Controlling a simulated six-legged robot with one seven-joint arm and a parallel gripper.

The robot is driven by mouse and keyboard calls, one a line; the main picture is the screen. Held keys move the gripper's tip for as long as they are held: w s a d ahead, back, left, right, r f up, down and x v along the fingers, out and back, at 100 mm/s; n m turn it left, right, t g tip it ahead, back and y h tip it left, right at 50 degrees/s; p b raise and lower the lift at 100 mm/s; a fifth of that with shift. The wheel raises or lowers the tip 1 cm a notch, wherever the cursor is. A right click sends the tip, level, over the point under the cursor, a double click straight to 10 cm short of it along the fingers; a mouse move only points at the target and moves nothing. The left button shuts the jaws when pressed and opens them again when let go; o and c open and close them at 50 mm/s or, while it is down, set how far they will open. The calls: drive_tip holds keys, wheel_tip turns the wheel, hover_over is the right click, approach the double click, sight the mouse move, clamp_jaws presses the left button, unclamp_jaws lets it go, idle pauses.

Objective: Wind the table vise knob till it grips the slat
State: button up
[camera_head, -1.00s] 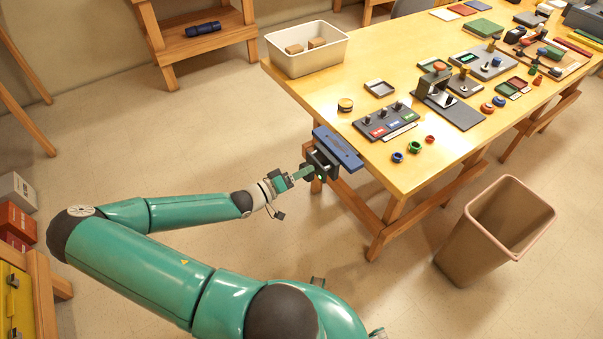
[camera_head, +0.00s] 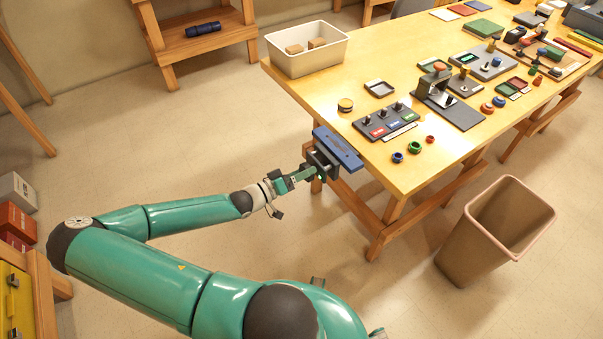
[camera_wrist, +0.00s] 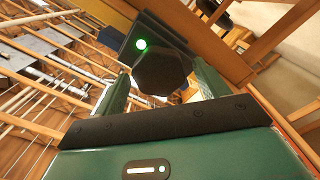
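The table vise (camera_head: 322,160) is a dark body at the near table edge, with a long blue bar (camera_head: 338,149) along its table side. I cannot tell the slat apart from the vise. My gripper (camera_head: 304,173) reaches the vise from the left. In the wrist view a black many-sided knob (camera_wrist: 162,75) sits between the green fingertips of my gripper (camera_wrist: 162,82). The fingers stand apart on both sides and appear to bear on it. The vise jaws are hidden in the wrist view.
A dark panel with knobs (camera_head: 385,121) and small coloured rings (camera_head: 415,147) lie on the table (camera_head: 390,178) behind the vise. A white bin (camera_head: 306,60) stands at the table's far left corner. A brown waste bin (camera_head: 490,235) stands on the floor at right.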

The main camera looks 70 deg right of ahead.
drive_tip(key=v, duration=1.3)
drive_tip(key=shift+w+a, duration=0.3)
